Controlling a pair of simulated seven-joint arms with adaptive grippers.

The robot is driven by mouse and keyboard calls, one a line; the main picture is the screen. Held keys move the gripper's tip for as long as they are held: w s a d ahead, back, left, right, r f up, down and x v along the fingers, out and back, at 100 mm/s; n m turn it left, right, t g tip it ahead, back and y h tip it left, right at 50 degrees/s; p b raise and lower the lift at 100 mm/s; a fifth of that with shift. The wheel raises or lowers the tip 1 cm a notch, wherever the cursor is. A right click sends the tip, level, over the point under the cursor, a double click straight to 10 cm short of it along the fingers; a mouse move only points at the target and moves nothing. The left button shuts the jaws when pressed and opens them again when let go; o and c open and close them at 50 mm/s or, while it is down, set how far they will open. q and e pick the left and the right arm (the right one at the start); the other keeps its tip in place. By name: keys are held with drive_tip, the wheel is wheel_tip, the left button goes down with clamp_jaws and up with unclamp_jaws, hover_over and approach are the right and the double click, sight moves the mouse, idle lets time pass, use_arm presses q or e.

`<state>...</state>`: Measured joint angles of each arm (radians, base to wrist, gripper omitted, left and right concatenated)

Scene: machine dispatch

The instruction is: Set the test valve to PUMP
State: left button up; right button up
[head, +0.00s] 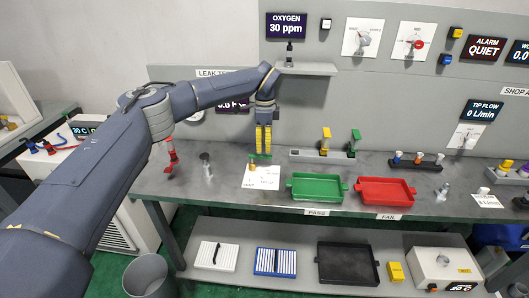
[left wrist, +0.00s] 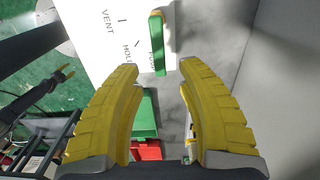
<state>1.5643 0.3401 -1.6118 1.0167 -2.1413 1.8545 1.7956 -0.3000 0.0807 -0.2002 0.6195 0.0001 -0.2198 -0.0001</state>
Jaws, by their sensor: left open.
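The test valve's card (head: 261,177) is white and lies on the bench below my left gripper (head: 263,151). In the left wrist view the card (left wrist: 112,50) reads VENT and HOLD, with a third label partly hidden by the green valve handle (left wrist: 158,45). The handle is a narrow green bar with an orange end, and it also shows just under the fingertips in the head view (head: 262,157). My left gripper (left wrist: 159,66) has its yellow fingers apart, with the handle just beyond the gap. I cannot tell the handle's exact setting.
A green tray (head: 316,199) and a red tray (head: 387,204) stand to the right. A red-handled fitting (head: 171,156) and a small metal post (head: 206,168) stand to the left. A grey shelf (head: 306,68) juts from the wall near the wrist.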

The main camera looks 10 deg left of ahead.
sight(265, 155)
use_arm(q)
wheel_tip(265, 155, up, 7)
idle(0.4)
drive_tip(key=shift+s+d+f, duration=0.1)
drive_tip(key=shift+f, duration=0.05)
